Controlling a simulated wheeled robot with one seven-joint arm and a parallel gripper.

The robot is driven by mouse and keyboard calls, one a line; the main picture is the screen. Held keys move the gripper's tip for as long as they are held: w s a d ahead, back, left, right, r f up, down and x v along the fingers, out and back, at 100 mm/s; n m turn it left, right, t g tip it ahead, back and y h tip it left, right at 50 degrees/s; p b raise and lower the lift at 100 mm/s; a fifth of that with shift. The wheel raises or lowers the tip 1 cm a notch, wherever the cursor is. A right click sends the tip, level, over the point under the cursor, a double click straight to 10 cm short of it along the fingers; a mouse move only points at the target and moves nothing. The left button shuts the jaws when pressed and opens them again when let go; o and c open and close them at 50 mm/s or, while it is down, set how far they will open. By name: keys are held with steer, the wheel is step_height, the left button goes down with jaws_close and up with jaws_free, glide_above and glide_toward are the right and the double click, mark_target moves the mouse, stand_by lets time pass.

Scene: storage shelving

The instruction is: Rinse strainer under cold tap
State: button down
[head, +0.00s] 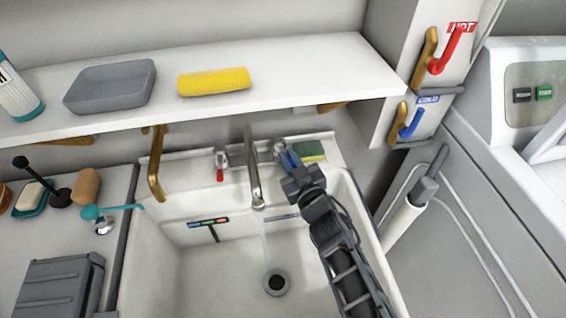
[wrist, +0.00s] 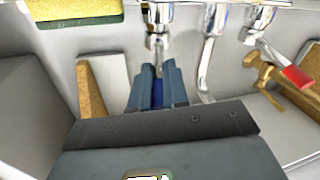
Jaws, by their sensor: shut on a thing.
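A teal-handled strainer (head: 112,209) with a small metal bowl lies on the left counter, its handle reaching over the sink's edge. The metal tap spout (head: 254,180) hangs over the white sink (head: 165,275). A thin, faint stream of water seems to fall from it toward the drain. My gripper (head: 289,158) is at the right-hand tap, away from the strainer. In the wrist view my gripper (wrist: 158,85) is shut on the blue cold tap handle (wrist: 158,72), mostly hidden between the fingers, below its chrome valve (wrist: 157,35).
The red-handled tap (head: 220,173) is left of the spout. A green and yellow sponge (head: 310,150) lies on the sink's back ledge beside my gripper. The sink basin is open.

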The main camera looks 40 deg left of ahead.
steer(key=shift+w+r+n+g+y, duration=0.15)
steer(key=shift+w+n+g+y, duration=0.1)
steer(key=shift+n+g+y, duration=0.35)
steer(key=shift+g, duration=0.3)
steer(key=shift+d, duration=0.1)
steer(key=c, duration=1.1)
jaws_free()
steer(key=shift+d+p, duration=0.2)
steer(key=shift+p, duration=0.1)
steer(key=shift+p+v, duration=1.55)
steer(key=shift+v, duration=2.25)
steer(key=shift+a, duration=0.1)
steer(key=shift+s, duration=0.15)
